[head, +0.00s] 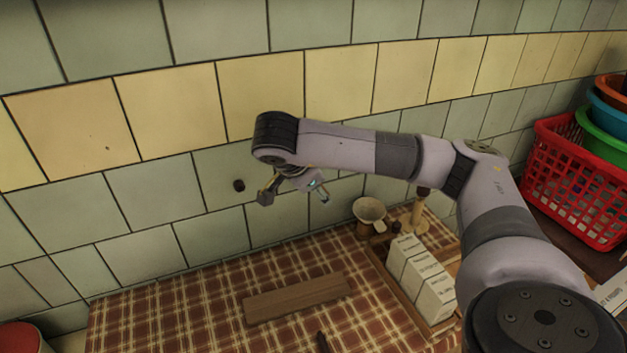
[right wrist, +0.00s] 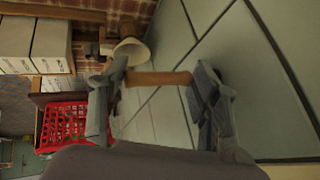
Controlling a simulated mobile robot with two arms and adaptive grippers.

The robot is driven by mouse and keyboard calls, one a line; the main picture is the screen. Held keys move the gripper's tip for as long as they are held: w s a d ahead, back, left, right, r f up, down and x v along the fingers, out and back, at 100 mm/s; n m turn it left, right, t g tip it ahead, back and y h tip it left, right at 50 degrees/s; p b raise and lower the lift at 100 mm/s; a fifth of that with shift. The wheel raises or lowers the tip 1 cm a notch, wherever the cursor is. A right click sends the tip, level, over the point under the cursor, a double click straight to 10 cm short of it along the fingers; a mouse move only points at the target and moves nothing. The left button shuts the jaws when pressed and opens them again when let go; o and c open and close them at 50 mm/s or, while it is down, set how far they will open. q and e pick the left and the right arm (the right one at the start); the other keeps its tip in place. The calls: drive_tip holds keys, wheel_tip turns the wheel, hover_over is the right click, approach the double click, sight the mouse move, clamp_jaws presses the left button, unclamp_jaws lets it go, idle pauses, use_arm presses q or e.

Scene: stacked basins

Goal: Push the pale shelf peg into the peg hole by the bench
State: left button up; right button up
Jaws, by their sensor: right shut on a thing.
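My right gripper (head: 295,197) is in front of the tiled wall, above the checked cloth. In the right wrist view its two fingers (right wrist: 158,85) stand apart with a tan wooden peg (right wrist: 158,79) lying across between them, so the gripper is shut on the peg. In the head view the peg cannot be made out clearly. A small dark round spot (head: 239,185), which looks like the peg hole, is in the wall just left of the gripper, with a gap between them. My left gripper is not in view.
A wooden board (head: 298,298) lies on the checked cloth (head: 190,300). A cup (head: 369,213), white boxes (head: 420,275) and an upright wooden piece (head: 418,212) stand to the right. A red basket (head: 575,185) with stacked basins is at far right. The cloth's left part is clear.

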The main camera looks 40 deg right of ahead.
drive_tip(key=shift+w+d, duration=0.2)
drive_tip(key=shift+w, duration=0.45)
drive_tip(key=shift+w+r, duration=0.1)
drive_tip(key=shift+w, duration=0.05)
drive_tip(key=shift+s+a, duration=0.1)
drive_tip(key=shift+s, duration=0.25)
idle(0.4)
drive_tip(key=shift+w, duration=0.35)
idle(0.4)
drive_tip(key=shift+s, duration=0.4)
idle(0.4)
drive_tip(key=shift+f, duration=0.2)
drive_tip(key=shift+w, duration=0.3)
idle(0.7)
drive_tip(key=shift+w+r, duration=0.1)
drive_tip(key=shift+r, duration=0.05)
drive_tip(key=shift+s, duration=0.4)
idle(0.5)
